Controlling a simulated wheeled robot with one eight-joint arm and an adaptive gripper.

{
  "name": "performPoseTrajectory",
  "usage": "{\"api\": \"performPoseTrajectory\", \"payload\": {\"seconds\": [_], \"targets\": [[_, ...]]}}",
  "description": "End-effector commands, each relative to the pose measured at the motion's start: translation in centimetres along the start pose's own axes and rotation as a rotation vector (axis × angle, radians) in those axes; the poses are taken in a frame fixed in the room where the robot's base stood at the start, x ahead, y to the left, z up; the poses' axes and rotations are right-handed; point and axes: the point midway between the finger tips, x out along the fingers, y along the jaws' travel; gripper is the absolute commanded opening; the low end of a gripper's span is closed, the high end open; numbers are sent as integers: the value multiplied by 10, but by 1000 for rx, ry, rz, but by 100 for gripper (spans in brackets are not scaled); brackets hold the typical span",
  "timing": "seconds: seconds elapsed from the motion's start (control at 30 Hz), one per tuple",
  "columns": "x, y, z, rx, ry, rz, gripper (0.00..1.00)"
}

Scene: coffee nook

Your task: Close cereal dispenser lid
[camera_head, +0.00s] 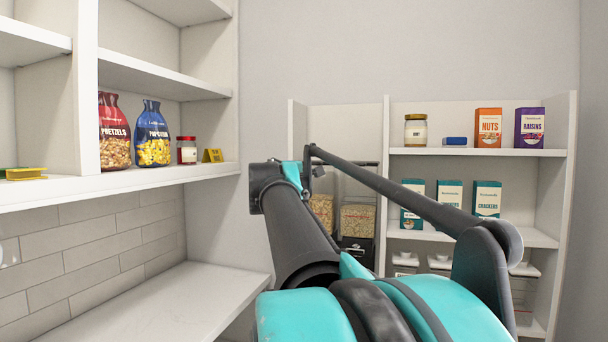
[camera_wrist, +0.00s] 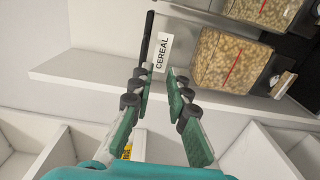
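Two clear cereal dispensers, a left one (camera_head: 321,211) and a right one (camera_head: 357,220), stand in the back shelf unit, partly hidden by my arm. In the wrist view one dispenser (camera_wrist: 232,62) shows close up, filled with tan cereal and marked with a red line; part of another (camera_wrist: 265,10) is beside it. A thin dark bar (camera_wrist: 147,38) stands out near a white "CEREAL" label (camera_wrist: 162,52); it may be a lid seen edge-on, I cannot tell. My gripper (camera_wrist: 160,73) is open and empty, its fingertips near the label and bar.
The back unit's right shelves hold a jar (camera_head: 415,130), a nuts box (camera_head: 488,127), a raisins box (camera_head: 529,127) and teal cracker boxes (camera_head: 450,196). Left shelves hold pretzel (camera_head: 114,133) and popcorn (camera_head: 152,135) bags. The counter (camera_head: 150,310) is bare.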

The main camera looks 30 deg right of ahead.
Motion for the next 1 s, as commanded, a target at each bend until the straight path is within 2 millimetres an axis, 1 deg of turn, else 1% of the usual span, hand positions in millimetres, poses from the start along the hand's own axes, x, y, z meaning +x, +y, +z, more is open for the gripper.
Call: {"api": "performPoseTrajectory", "payload": {"seconds": [0.03, 0.1, 0.2, 0.33, 0.5, 0.87, 0.97, 1.0], "targets": [[-11, 0, -1, 0, 4, 0, 16], [-21, 1, -1, -1, 2, 1, 16], [-34, 1, -1, -1, 2, 1, 16], [-44, 2, 0, -1, 1, 1, 16], [-47, 2, 0, -1, -1, 1, 16], [-47, 2, 0, 0, -1, 1, 16], [-45, -11, -1, 25, -7, -17, 16], [-44, -23, -2, 50, -11, -35, 16]]}}
